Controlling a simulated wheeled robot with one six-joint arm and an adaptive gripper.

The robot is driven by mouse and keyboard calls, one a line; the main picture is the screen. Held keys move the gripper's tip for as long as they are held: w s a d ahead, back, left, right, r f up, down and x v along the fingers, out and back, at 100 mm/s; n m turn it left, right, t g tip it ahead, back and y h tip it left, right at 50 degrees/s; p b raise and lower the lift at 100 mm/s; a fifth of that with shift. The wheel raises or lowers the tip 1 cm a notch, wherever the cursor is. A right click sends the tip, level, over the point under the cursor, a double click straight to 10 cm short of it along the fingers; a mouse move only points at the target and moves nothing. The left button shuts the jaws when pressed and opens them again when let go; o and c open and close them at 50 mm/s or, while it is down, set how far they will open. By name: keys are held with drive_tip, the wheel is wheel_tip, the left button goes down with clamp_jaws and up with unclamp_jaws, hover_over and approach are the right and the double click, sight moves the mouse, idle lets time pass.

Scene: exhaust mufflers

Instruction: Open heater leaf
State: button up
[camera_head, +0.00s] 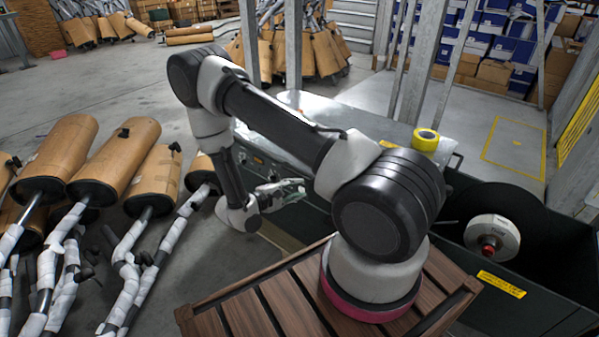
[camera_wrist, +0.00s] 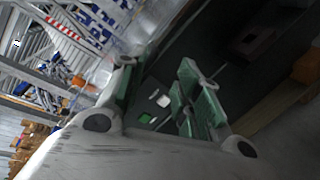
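My gripper (camera_head: 283,188) is beside the front of a long dark machine (camera_head: 540,290), left of my arm's base. In the wrist view, its two greenish fingers (camera_wrist: 160,78) are apart with nothing held between them. Behind them is a dark panel with a small green switch (camera_wrist: 145,118) and a pale switch (camera_wrist: 162,100). I cannot tell for sure which part is the heater leaf, and no touch between the fingers and the machine is clear. My arm hides part of the machine front in the head view.
A yellow tape roll (camera_head: 426,139) stands on the machine's top. Wrapped mufflers (camera_head: 105,160) with pipes crowd the left. Metal posts (camera_head: 420,60) rise behind the machine. Bare floor (camera_head: 120,85) lies at the back left.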

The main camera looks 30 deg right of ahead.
drive_tip(key=w+a+m+t, duration=0.2)
drive_tip(key=w+m+t, duration=0.1)
drive_tip(key=w, duration=0.2)
drive_tip(key=shift+m+y, duration=0.3)
drive_tip(key=x, duration=0.7)
drive_tip(key=shift+d+r, duration=0.3)
drive_tip(key=shift+d, duration=0.1)
drive_tip(key=shift+s, duration=0.1)
clamp_jaws()
